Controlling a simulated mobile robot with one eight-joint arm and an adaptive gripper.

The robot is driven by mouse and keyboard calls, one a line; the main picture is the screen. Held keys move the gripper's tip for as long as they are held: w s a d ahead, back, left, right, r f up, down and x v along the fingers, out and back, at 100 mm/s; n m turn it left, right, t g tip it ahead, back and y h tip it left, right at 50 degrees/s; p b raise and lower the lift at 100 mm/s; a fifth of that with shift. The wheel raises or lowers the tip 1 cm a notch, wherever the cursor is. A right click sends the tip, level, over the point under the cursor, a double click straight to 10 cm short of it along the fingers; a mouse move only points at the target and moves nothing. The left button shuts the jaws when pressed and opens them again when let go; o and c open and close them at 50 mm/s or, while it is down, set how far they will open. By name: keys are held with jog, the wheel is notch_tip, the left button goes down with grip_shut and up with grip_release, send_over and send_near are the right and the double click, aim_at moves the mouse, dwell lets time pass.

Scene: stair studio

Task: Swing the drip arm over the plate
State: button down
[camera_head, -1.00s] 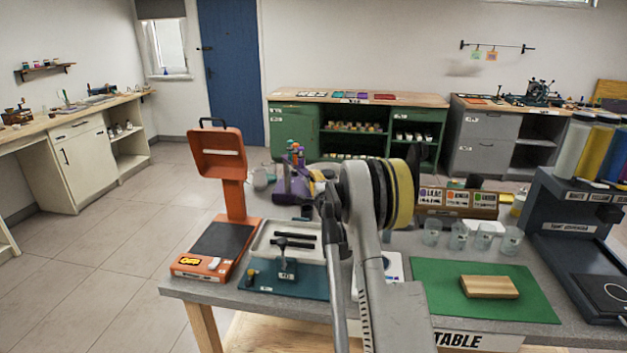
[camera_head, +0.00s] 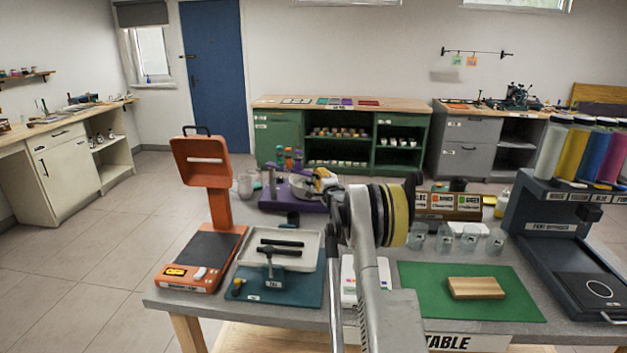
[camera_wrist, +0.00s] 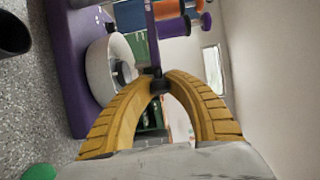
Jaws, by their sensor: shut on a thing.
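In the wrist view, the purple drip arm (camera_wrist: 151,35) runs to a dark knob (camera_wrist: 158,84). The yellow fingertips of my gripper (camera_wrist: 160,79) are shut on that knob. A pale round plate (camera_wrist: 100,68) sits beside the arm on the purple base (camera_wrist: 66,65). The arm's end overlaps the plate's side in this view, but I cannot tell whether it is over its middle. In the head view, the purple base (camera_head: 272,203) and plate (camera_head: 299,187) stand at the back of the table, and my gripper (camera_head: 318,178) is there, partly hidden by my arm.
Orange and blue bottles (camera_head: 289,159) stand behind the plate. An orange scale (camera_head: 203,257) and a pale tray (camera_head: 251,246) are left of my arm. Clear cups (camera_head: 468,237), a green mat (camera_head: 418,276) with a wooden block (camera_head: 476,287), and a dark dispenser (camera_head: 545,205) are right.

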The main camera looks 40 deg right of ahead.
jog(key=shift+s+d, duration=0.15)
jog(key=shift+d, duration=0.4)
jog(key=c, duration=1.4)
grip_release()
jog(key=shift+s+d, duration=0.1)
jog(key=shift+o, duration=0.9)
jog(key=shift+s+d, duration=0.15)
jog(key=v, duration=1.2)
jog(key=shift+a, duration=0.25)
